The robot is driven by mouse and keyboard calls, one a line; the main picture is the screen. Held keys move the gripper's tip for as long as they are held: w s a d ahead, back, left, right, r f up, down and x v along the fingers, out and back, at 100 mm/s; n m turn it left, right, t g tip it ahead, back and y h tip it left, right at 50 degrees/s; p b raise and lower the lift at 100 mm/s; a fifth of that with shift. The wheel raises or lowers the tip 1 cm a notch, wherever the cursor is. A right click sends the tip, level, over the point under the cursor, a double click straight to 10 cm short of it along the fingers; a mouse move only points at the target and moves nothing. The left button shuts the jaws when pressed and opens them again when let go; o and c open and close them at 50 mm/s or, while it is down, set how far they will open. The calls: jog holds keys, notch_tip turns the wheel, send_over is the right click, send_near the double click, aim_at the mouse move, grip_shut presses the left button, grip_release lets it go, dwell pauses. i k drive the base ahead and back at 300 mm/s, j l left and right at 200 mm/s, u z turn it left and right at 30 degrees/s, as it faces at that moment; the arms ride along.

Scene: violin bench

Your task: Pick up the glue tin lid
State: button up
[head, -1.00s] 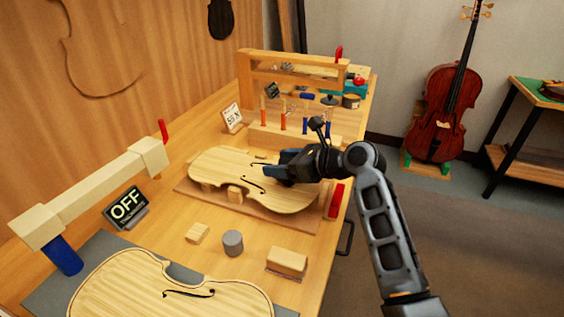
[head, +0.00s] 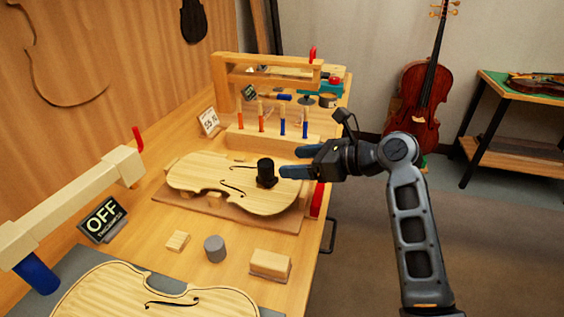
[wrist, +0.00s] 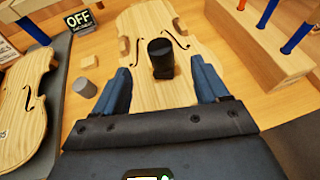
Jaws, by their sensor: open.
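What looks like the glue tin lid (head: 306,100), a small dark disc with a knob, lies toward the back of the bench. It is beside a small grey tin (head: 327,101). The lid is not seen in the wrist view.
A rack (head: 258,140) with orange- and blue-ended tools stands between the violin plate and the lid. A wooden bridge frame (head: 265,80) rises behind. A grey cylinder (head: 214,248), wooden blocks (head: 270,264) and an OFF sign (head: 102,219) are nearer.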

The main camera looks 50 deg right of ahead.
aim_at(306, 100)
jog(key=z, duration=1.4)
